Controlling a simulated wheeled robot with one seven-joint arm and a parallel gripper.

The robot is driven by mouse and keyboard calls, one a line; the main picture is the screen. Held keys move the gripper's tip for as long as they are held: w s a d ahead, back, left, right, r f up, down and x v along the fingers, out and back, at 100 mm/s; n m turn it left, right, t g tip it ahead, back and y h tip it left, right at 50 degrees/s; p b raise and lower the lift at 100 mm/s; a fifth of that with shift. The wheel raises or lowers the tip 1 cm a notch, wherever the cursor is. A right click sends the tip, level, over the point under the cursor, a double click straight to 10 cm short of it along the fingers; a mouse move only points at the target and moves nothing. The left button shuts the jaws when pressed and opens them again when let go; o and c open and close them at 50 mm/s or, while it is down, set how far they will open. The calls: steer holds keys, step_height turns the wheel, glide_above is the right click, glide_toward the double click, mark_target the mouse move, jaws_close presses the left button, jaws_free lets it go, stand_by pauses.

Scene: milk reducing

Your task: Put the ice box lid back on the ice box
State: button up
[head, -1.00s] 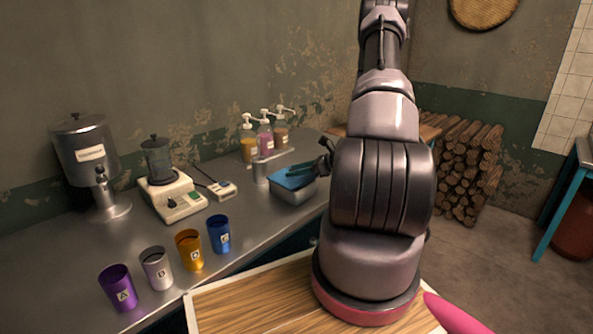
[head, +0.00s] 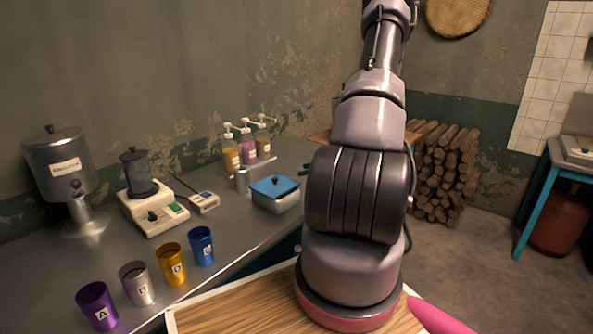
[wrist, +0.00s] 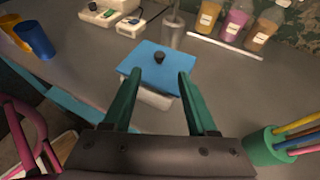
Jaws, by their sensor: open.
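The ice box (head: 283,204) is a pale metal box on the grey counter, right of the blender base in the head view. Its blue lid (head: 274,185) with a dark knob lies on top of it. In the wrist view the lid (wrist: 157,66) looks turned a little against the box (wrist: 152,97), whose near side shows below it; I cannot tell if it is fully seated. My gripper (wrist: 153,78) has its green fingers apart, with nothing between them, on the near side of the knob. In the head view my arm mostly hides the gripper.
Several cups (head: 172,264) stand along the counter's front edge. A blender (head: 147,199), a small scale (head: 200,198) and a dispenser (head: 63,170) are left of the box. Syrup pump bottles (head: 248,148) and a metal cup (head: 242,180) stand behind it. A green holder (wrist: 266,148) is at right in the wrist view.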

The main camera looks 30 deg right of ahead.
steer(key=s+a+r+n+g+h, duration=0.1)
steer(key=s+a+r+n+g, duration=0.25)
steer(key=a+r+n, duration=0.5)
steer(key=s+a+r+n+g, duration=0.2)
steer(key=a+r+n+g, duration=0.25)
steer(key=a+r, duration=0.55)
steer(key=s+a+r+n+t+h, duration=0.2)
steer(key=s+r+n+h, duration=0.1)
steer(key=s+r+n, duration=0.2)
steer(key=s+a+r+n+t+h, duration=0.3)
steer(key=s+r+n, duration=0.2)
steer(key=s+r, duration=0.3)
steer(key=shift+r+n, duration=0.3)
steer(key=shift+r, duration=0.25)
